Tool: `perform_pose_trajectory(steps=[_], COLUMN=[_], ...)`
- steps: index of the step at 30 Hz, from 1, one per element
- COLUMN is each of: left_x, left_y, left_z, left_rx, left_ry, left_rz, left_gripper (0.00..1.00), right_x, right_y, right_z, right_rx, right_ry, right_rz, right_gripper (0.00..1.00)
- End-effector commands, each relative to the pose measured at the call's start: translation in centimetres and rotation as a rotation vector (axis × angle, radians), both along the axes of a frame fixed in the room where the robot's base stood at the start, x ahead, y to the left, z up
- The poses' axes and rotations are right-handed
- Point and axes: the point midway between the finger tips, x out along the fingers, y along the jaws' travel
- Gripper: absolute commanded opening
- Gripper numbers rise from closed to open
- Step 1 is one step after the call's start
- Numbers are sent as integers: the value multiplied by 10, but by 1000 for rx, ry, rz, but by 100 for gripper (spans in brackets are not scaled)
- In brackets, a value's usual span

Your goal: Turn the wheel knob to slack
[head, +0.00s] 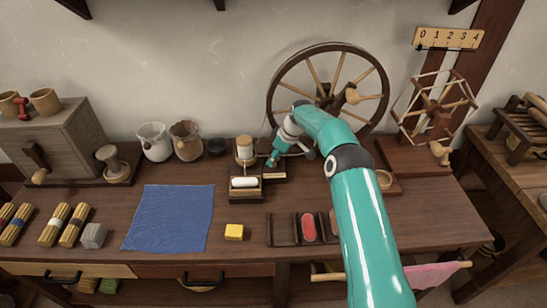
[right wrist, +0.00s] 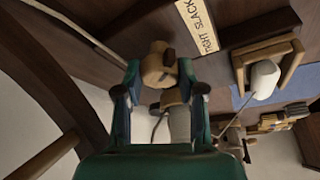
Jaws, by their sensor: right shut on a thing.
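The wooden wheel knob (right wrist: 158,66) sits between the fingertips of my right gripper (right wrist: 158,82) in the right wrist view. My right gripper (head: 273,160) is shut on it, low at the left side of the spinning wheel (head: 281,104). In the head view the gripper hides the knob. A small pale label plate (head: 273,176) lies beside the gripper on the wheel's base; in the right wrist view the label (right wrist: 199,25) shows SLACK and a second, partly unclear word. I cannot tell which way the knob is set. My left gripper is not in view.
A spool stand (head: 244,150) stands close left of my right gripper. A yellow block (head: 234,232), a blue cloth (head: 168,218) and a tray with a red piece (head: 309,228) lie nearer the front. A yarn winder (head: 437,105) stands right of the wheel.

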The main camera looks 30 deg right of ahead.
Motion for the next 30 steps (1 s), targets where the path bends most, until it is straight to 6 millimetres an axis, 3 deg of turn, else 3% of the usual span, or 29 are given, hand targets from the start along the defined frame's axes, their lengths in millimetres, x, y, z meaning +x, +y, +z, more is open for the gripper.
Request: perform_pose_trajectory(steps=[4,5,9,22,30], left_x=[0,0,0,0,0], left_y=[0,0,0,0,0], left_z=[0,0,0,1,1], left_rx=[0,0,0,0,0], left_ry=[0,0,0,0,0], left_rz=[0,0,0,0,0], left_gripper=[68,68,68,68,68], right_x=[2,2,1,-2,-15], right_y=[-2,-2,-2,-2,-11], right_z=[2,2,2,7,49], right_rx=[-5,-5,-4,-2,-5], right_ry=[-10,-10,-7,-3,-6], right_rz=[-4,-4,-4,-2,-4], right_gripper=[4,40,63,63,63])
